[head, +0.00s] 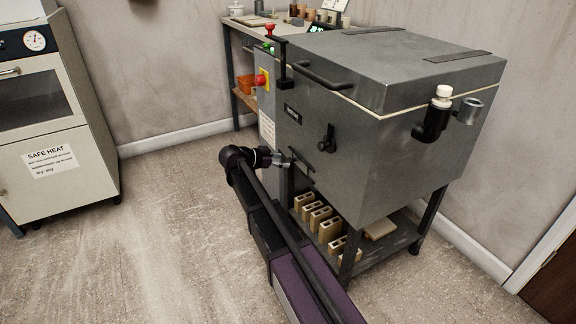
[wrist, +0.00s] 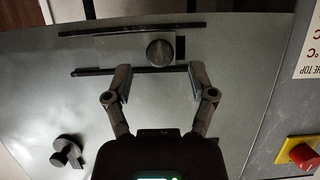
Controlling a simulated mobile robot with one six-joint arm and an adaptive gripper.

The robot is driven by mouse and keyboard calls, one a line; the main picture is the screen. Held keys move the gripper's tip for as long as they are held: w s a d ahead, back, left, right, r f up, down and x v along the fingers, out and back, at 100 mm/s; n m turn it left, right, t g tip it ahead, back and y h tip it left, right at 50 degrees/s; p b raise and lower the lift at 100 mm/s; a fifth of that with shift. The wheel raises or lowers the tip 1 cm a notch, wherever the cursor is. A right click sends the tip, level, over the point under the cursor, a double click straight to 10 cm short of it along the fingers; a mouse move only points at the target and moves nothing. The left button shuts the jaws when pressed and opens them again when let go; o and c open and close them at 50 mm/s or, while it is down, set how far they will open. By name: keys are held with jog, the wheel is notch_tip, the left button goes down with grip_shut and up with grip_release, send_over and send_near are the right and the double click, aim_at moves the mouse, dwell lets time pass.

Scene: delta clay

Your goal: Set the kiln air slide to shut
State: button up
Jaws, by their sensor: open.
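The kiln air slide (wrist: 160,52) is a small plate with a round dark knob, set between two dark rails low on the kiln's front. In the wrist view it sits toward the right end of the rails, with a narrow dark gap at its right edge. My gripper (wrist: 160,85) is open and empty, its fingertips just below the knob in that picture, one on each side. I cannot tell if they touch the kiln. In the head view my gripper (head: 284,161) is at the kiln's lower front and largely hides the slide.
The grey kiln (head: 385,130) stands on a frame with several bricks (head: 318,215) below. A black latch (head: 326,138) sticks out of its front, also in the wrist view (wrist: 67,152). A red button (head: 262,80) is on the left side box. Floor at left is clear.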

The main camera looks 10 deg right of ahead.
aim_at(297, 165)
jog(key=shift+b+x, duration=0.35)
jog(key=shift+x, duration=1.15)
jog(key=shift+r, duration=0.1)
grip_shut()
